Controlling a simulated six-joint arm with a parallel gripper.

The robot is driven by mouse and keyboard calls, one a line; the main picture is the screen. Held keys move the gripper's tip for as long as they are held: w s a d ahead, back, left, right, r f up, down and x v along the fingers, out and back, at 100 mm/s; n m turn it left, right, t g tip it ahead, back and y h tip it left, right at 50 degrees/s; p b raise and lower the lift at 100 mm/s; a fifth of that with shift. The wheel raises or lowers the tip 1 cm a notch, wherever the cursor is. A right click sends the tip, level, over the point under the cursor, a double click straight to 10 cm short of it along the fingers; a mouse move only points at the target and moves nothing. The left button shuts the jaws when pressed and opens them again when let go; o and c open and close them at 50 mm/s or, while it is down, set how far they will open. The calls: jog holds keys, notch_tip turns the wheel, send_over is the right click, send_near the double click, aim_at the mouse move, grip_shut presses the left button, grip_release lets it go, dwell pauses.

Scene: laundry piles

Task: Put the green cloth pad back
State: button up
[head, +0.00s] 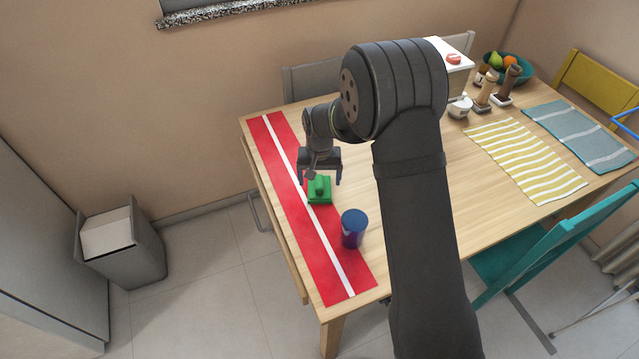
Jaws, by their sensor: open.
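The green cloth pad (319,194) lies on the red runner with a white stripe (345,262), near the left end of the table. A green raised part shows on top of it; I cannot tell if this is a fold or a separate piece. My gripper (320,181) is open and empty, pointing down just behind and above the pad. Its fingers are spread to either side, and I cannot tell whether they touch the pad. A blue and purple cup or can (353,229) stands upright to the front right of the pad, partly on the runner.
My arm crosses the middle of the table and hides part of it. At the back right are a white box (453,72), a fruit bowl (510,68), shakers (486,93) and a small white pot (459,106). Striped yellow (527,160) and grey-blue mats (580,135) lie right.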

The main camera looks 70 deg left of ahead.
aim_at(319, 182)
notch_tip(319, 182, up, 9)
dwell(0.5)
jog(key=shift+f, duration=4.15)
